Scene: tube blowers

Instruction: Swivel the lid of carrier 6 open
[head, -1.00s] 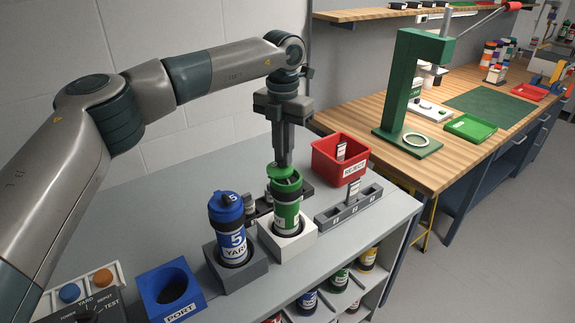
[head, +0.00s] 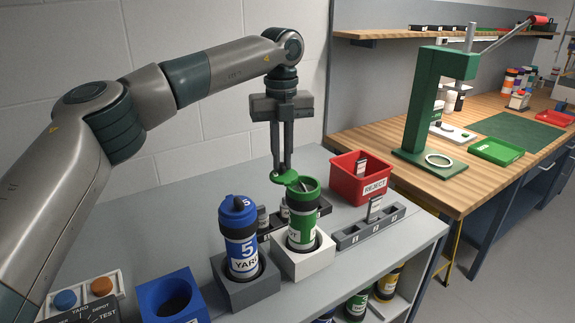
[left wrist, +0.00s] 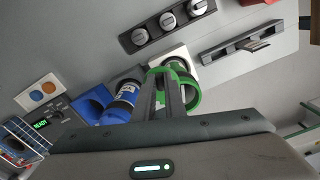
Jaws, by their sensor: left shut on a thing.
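The green carrier (head: 301,232) stands upright in a white block (head: 304,265); its number is not readable. Its green lid (head: 283,178) is swivelled to the left of the mouth, so the top of the tube is uncovered and something dark shows inside. My left gripper (head: 283,168) points down and is shut on the lid. In the left wrist view the lid (left wrist: 158,72) lies at the fingertips, beside the carrier's green rim (left wrist: 192,92). My right gripper is not in view.
The blue carrier 5 (head: 240,228) stands in a grey block just left of the green one. A small rack (head: 368,228) and a red REJECT bin (head: 360,178) are to the right. A blue PORT holder (head: 172,297) and a button panel (head: 80,293) are at the front left.

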